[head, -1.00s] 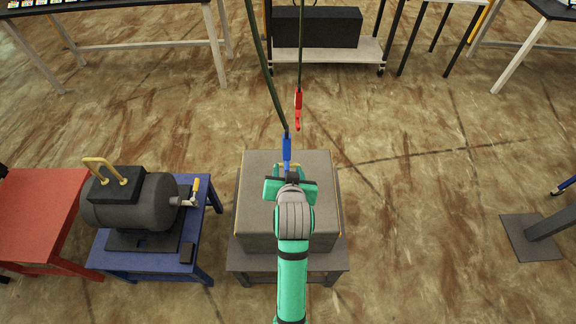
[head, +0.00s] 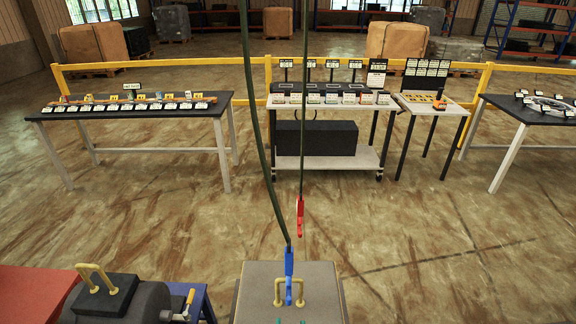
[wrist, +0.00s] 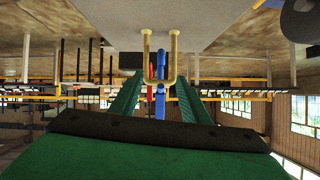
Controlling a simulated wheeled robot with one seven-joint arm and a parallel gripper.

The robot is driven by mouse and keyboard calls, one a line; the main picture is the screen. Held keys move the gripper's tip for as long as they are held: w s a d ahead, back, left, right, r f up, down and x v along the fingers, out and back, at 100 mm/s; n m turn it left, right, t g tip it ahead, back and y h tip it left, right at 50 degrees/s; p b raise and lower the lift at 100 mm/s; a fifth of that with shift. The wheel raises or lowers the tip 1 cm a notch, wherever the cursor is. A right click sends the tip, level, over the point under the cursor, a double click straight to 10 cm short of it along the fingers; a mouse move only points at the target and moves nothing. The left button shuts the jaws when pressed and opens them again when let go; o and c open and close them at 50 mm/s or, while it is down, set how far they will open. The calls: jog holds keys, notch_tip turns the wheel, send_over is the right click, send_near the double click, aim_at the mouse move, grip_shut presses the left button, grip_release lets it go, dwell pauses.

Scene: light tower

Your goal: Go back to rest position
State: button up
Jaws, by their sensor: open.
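My gripper (wrist: 157,84) is open in the wrist view, with its green fingers apart and nothing gripped between them. In the head view only small green bits of it (head: 290,321) show at the bottom edge. The grey box (head: 320,285) has a yellow handle (head: 278,288) on top. A blue hook (head: 288,264) on a dark cable hangs down at this handle. In the wrist view, upside down, the blue hook (wrist: 160,98) and handle (wrist: 146,55) show beyond the fingers. Whether the hook passes under the handle is unclear. A red hook (head: 300,216) hangs free on a second cable.
A dark motor with a yellow handle (head: 97,279) stands at lower left, beside a red table (head: 32,292). Workbenches (head: 150,106) and a white trolley (head: 335,160) line the back before a yellow rail (head: 170,62). The floor between is clear.

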jog(key=s+r+n+t, duration=0.1)
jog(key=s+t, duration=0.2)
jog(key=s, duration=2.4)
jog(key=shift+s+a+r, duration=0.2)
jog(key=shift+a+r, duration=0.1)
jog(key=shift+s, duration=0.1)
jog(key=shift+a, duration=0.1)
jog(key=shift+c, duration=0.3)
jog(key=shift+c, duration=1.1)
jog(key=shift+d, duration=0.2)
